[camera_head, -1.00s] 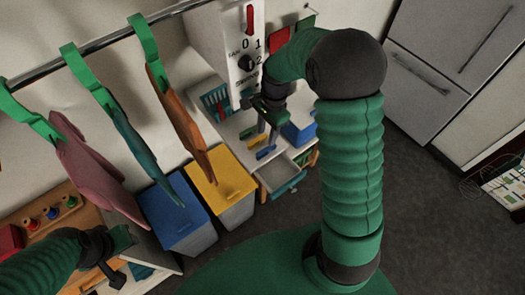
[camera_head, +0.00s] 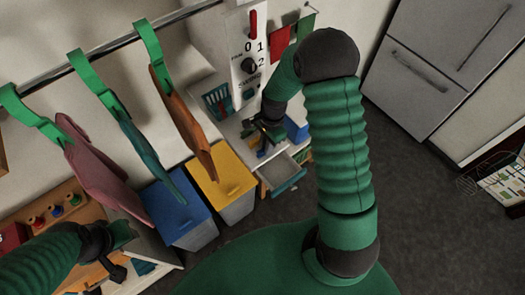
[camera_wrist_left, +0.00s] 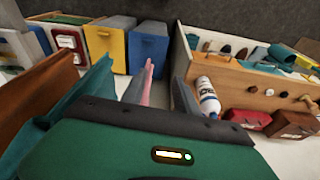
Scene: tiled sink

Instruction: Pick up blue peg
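In the head view my right gripper (camera_head: 264,138) is low over the small white counter (camera_head: 229,133), among small coloured blocks or pegs. A small blue piece (camera_head: 263,151) shows just below its fingers. It may be the blue peg, but it is too small to be sure. The gripper covers part of that spot, and I cannot tell whether its fingers are open or touching anything. My left gripper (camera_head: 117,263) is at the lower left. In the left wrist view its two fingers (camera_wrist_left: 159,90) stand apart with nothing held between them.
A wooden board with coloured knobs (camera_head: 57,210) is at the left. A blue bin (camera_head: 178,212) and a yellow bin (camera_head: 220,182) stand below hanging cloths (camera_head: 180,120). An open drawer (camera_head: 283,172) juts out below the counter.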

